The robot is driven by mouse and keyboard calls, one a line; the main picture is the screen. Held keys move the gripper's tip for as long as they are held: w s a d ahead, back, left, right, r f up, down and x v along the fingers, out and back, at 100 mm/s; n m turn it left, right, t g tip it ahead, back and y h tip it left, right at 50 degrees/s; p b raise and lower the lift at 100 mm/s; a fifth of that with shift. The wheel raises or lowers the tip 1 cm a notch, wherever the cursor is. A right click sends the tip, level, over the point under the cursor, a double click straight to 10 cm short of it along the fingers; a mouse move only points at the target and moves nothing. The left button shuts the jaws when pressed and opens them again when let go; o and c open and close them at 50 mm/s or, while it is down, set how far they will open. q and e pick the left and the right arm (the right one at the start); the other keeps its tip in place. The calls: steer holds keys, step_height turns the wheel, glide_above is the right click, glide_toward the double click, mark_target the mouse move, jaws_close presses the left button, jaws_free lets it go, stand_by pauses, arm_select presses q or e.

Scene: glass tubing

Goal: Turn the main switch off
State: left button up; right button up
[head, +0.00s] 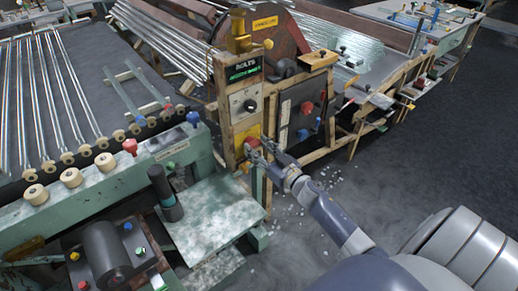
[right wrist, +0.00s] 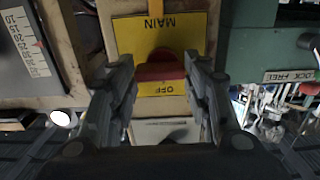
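The main switch is a red handle (right wrist: 160,72) on a yellow plate (right wrist: 190,30) marked MAIN and OFF, both upside down in the right wrist view. The handle lies crosswise in that view. In the head view the yellow plate (head: 253,133) is low on a wooden post, partly hidden by my right gripper (head: 262,154). My right gripper (right wrist: 160,80) is open, one finger at each end of the handle. I cannot tell whether the fingers touch it. My left gripper is not in view.
A white dial panel (head: 244,104) sits above the switch under a BOLTS sign. A dark panel (head: 305,110) with red and blue knobs is to the right. A green bench (head: 110,190) with wooden rollers stands left. Open floor (head: 400,180) lies at the right.

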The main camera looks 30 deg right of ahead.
steer(key=shift+c, duration=0.4)
steer(key=shift+n, duration=0.3)
steer(key=n, duration=0.8)
steer(key=shift+a+b, duration=0.1)
steer(key=shift+b, duration=0.2)
steer(key=n+b, duration=0.1)
steer(key=n, duration=0.3)
steer(key=shift+a+r+n+b, duration=0.15)
steer(key=shift+n+b, duration=0.55)
steer(key=shift+n, duration=2.1)
steer(key=o, duration=1.1)
steer(key=shift+c, duration=0.2)
